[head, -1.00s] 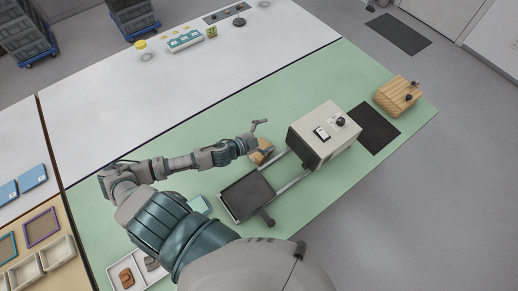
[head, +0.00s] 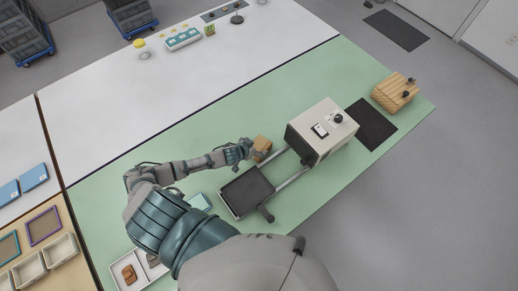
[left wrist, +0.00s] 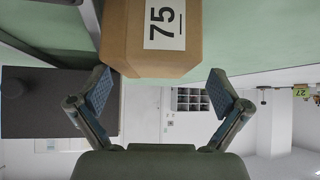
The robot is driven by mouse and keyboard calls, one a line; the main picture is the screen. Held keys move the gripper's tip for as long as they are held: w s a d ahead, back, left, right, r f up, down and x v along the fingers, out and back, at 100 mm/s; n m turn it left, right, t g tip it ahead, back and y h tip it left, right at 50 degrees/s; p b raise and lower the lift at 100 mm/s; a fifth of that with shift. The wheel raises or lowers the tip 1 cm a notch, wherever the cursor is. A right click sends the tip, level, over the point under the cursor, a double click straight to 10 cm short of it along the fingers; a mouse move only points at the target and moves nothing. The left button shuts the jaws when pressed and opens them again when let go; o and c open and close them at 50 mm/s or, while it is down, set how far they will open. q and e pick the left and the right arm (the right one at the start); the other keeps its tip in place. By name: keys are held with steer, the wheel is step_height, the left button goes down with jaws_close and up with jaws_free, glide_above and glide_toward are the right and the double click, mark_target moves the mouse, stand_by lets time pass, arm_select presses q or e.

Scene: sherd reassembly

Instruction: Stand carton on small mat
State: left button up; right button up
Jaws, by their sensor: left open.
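The carton is a small brown box (head: 262,144) on the green mat-coloured bench top, left of the cream machine. In the left wrist view the carton (left wrist: 158,40) fills the top middle, with a white "75" label on one face. My left gripper (head: 247,149) is close beside it on its left. A dark flat mat (head: 371,125) lies right of the machine, bare. My right gripper is not in view.
The cream machine (head: 320,132) stands between carton and dark mat, with rails and a dark tray (head: 246,192) in front. A wooden block (head: 394,94) with dark knobs sits beyond the mat. Green bench (head: 310,85) behind the machine is clear.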

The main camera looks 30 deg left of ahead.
mark_target(261, 146)
arm_select(q)
steer(key=x, duration=0.5)
steer(key=shift+w+d+f, duration=0.1)
steer(key=shift+d+f, duration=0.15)
steer(key=shift+d, duration=0.05)
steer(key=c, duration=1.2)
steer(key=shift+s, duration=0.25)
steer(key=shift+c, duration=0.7)
step_height(261, 146, up, 10)
steer(key=shift+w+p, duration=0.2)
steer(key=shift+p, duration=0.1)
steer(key=c, duration=0.4)
steer(key=shift+o, duration=0.2)
steer(key=s+d+r, duration=0.2)
steer(key=d+r, duration=0.3)
steer(key=r, duration=0.4)
steer(key=s+d+r+n+y+b, duration=0.1)
steer(key=s+d+r, duration=0.1)
steer(key=d+r, duration=0.3)
step_height(261, 146, up, 4)
steer(key=shift+d+f, duration=0.1)
steer(key=shift+d, duration=0.2)
